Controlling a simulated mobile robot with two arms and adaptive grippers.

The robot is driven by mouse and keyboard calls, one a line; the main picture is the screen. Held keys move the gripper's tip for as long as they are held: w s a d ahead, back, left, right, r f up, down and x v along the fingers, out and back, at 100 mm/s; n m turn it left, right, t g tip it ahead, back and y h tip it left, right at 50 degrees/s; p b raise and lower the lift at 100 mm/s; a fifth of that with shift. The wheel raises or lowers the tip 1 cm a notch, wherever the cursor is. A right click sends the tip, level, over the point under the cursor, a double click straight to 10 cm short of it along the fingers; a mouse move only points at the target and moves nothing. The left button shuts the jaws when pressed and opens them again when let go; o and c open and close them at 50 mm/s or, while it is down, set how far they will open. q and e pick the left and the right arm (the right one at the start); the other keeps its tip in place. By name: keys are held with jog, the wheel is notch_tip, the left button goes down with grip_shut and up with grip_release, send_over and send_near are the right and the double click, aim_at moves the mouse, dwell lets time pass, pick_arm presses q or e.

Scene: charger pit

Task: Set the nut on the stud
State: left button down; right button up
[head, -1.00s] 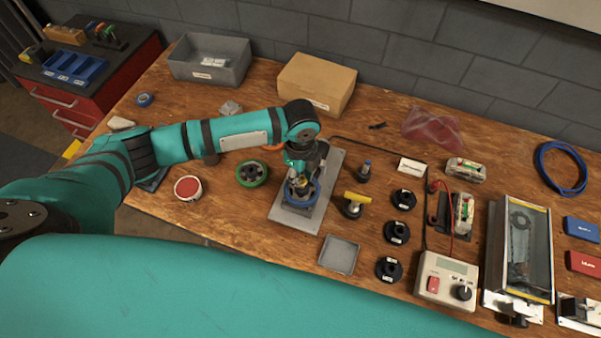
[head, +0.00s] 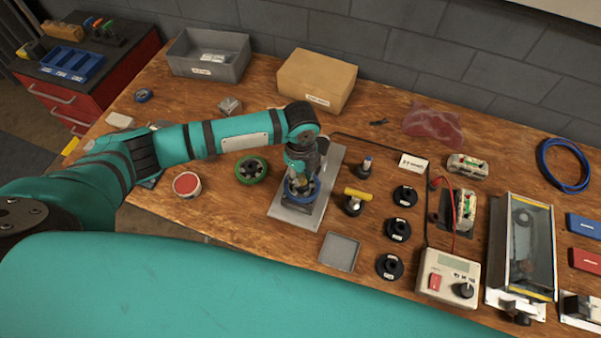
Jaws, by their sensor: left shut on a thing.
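My left gripper (head: 300,182) points down over the fixture on the grey metal plate (head: 287,213). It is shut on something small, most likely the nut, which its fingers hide. A blue ring-shaped wheel (head: 303,197) sits on the fixture directly below the fingers. The stud is hidden behind the gripper and wheel, so I cannot tell whether the nut touches it. My right gripper is not in view.
A green wheel (head: 251,170) and a red-topped round tin (head: 187,185) lie left of the plate. A yellow-handled tool (head: 355,200), black knobs (head: 397,230) and a shallow grey tray (head: 339,252) lie right. A cardboard box (head: 316,80) stands behind.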

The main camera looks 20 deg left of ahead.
pick_arm(q)
jog(key=c, duration=1.1)
grip_release()
notch_tip(320, 180, up, 12)
